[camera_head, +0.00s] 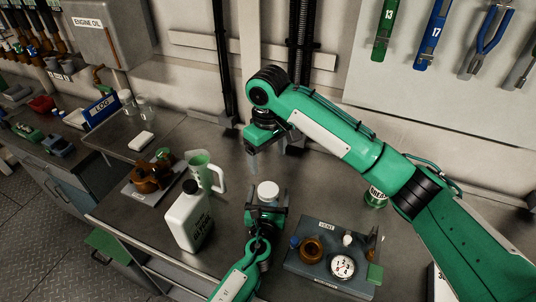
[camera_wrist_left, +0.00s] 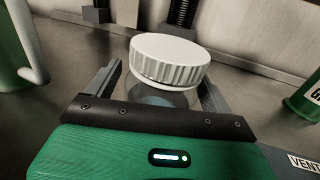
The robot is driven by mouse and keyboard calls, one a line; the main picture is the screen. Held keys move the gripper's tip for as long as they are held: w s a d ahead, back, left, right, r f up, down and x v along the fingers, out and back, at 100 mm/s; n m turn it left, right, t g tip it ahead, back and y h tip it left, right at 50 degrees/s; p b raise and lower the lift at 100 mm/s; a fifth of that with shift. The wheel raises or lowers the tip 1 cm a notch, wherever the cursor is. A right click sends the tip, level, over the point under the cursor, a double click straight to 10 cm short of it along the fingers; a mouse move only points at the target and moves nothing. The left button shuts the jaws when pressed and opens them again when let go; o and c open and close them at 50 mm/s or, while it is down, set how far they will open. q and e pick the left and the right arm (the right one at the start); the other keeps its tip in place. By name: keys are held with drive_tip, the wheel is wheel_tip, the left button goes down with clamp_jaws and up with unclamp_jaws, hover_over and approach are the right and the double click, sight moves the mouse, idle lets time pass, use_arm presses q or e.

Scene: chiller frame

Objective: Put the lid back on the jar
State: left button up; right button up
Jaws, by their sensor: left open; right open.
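The jar (camera_wrist_left: 160,97) is clear, and the white ribbed lid (camera_wrist_left: 170,60) sits on its mouth. The lid also shows in the head view (camera_head: 268,191), where it hides most of the jar. The lid looks slightly tilted in the wrist view; I cannot tell whether it is fully seated. My left gripper (camera_head: 267,210) is open, low at the table, with one finger on each side of the jar. Finger contact is not clear. My right gripper (camera_head: 253,160) is open and empty, pointing down above and behind the jar, to its left.
A white jug-shaped bottle (camera_head: 188,222) and a green pitcher (camera_head: 203,172) stand left of the jar. A dark tray (camera_head: 310,277) with a gauge and small parts lies at right. A green can (camera_head: 375,198) stands behind it. The wall is close behind.

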use_arm(q)
drive_tip(key=s+b, duration=0.1)
drive_tip(key=s, duration=0.3)
drive_tip(key=s+a, duration=0.1)
drive_tip(key=s, duration=0.3)
drive_tip(key=s+b, duration=0.1)
drive_tip(key=s, duration=0.3)
drive_tip(key=shift+s+a+f+b, duration=0.1)
drive_tip(key=shift+s+a+b, duration=0.2)
drive_tip(key=shift+s+a, duration=0.05)
drive_tip(key=shift+s, duration=0.5)
